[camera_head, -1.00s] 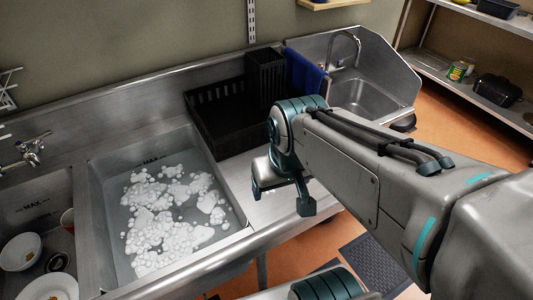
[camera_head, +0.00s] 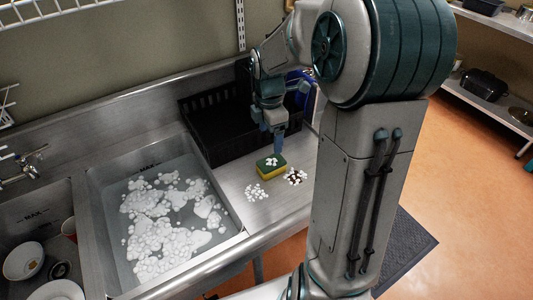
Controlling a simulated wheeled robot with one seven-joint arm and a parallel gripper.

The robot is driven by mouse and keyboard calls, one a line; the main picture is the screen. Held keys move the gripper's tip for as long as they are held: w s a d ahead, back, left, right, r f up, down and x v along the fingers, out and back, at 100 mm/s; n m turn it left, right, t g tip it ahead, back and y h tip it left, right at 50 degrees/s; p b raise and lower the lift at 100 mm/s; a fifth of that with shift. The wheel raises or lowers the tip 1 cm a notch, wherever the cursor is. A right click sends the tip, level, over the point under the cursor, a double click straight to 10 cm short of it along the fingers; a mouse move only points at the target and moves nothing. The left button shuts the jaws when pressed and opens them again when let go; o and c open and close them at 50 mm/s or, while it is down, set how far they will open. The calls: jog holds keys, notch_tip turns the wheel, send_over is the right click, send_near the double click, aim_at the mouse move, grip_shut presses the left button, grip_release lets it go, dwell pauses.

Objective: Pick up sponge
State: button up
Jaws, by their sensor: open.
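The sponge (camera_head: 271,169), green on top and yellow below, lies on the steel counter just right of the foamy sink. A few white specks of foam sit on its top. My gripper (camera_head: 277,147) points down just above and behind the sponge, by the front right corner of the black rack. It is open and empty. One finger hides much of the other, and I cannot tell whether a fingertip touches the sponge.
A sink of soapy water (camera_head: 115,262) lies to the left. A black dish rack (camera_head: 212,147) stands behind the sponge. Foam patches (camera_head: 257,192) lie on the counter beside it. Bowls (camera_head: 23,262) sit in the far left sink. My arm hides the right side of the counter.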

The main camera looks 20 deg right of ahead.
aim_at(270, 162)
jog(key=shift+n, duration=0.8)
jog(key=f, duration=0.6)
jog(key=w+f+p, duration=0.1)
jog(key=f, duration=0.3)
jog(key=shift+d, duration=0.3)
jog(key=shift+w+f+p, duration=0.15)
jog(key=shift+f+p, duration=0.15)
jog(key=shift+f, duration=1.9)
jog(key=c, duration=1.1)
jog(key=shift+r, duration=0.15)
